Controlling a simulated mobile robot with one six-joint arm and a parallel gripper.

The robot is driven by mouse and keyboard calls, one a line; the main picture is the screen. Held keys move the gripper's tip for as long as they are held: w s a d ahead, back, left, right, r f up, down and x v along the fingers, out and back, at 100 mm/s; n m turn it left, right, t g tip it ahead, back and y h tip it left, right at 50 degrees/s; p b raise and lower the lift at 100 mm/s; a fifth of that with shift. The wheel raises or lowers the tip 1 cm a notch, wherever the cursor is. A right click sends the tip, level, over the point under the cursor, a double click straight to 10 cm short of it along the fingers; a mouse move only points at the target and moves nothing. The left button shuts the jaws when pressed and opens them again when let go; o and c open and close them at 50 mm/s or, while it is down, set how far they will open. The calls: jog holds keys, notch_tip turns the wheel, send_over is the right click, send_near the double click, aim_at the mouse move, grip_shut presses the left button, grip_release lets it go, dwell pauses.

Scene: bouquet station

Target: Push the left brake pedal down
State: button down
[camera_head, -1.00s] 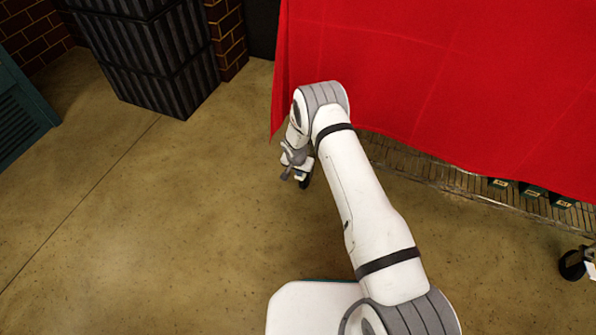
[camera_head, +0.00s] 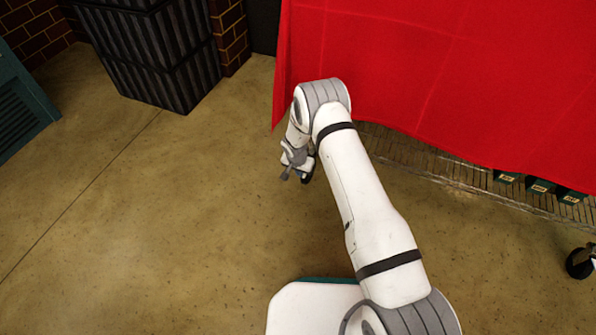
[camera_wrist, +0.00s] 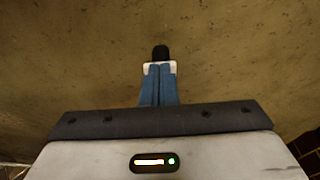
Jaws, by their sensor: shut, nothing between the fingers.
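In the wrist view, the blue fingers of my gripper (camera_wrist: 160,68) are together with nothing between them. A small white plate, seemingly the left brake pedal (camera_wrist: 148,69), shows at the fingertips, partly covered by them. The black caster wheel (camera_wrist: 160,51) is just beyond it. I cannot tell whether the fingertips touch the pedal or how far down it is. In the head view, my gripper (camera_head: 303,170) is low near the floor at the left end of the rack, mostly hidden by my wrist. The dark wheel (camera_head: 307,179) partly shows beside it.
A red cloth (camera_head: 400,70) hangs over the wire rack (camera_head: 440,170), with several dark boxes (camera_head: 540,187) on its shelf. Another caster (camera_head: 581,262) is at the right edge. A black ribbed bin (camera_head: 160,60) stands at the back left. The floor (camera_head: 130,220) left of my arm is clear.

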jog(key=shift+s+a+f+b, duration=0.1)
jog(key=shift+s+f+b, duration=0.05)
jog(key=shift+f+b, duration=0.45)
jog(key=shift+r, duration=0.15)
jog(key=shift+r+p, duration=0.3)
jog(key=shift+r, duration=0.3)
jog(key=s+a+r+p, duration=0.3)
jog(key=s+r+p, duration=0.1)
jog(key=s+r, duration=0.4)
jog(key=v, duration=0.2)
jog(key=shift+r, duration=0.4)
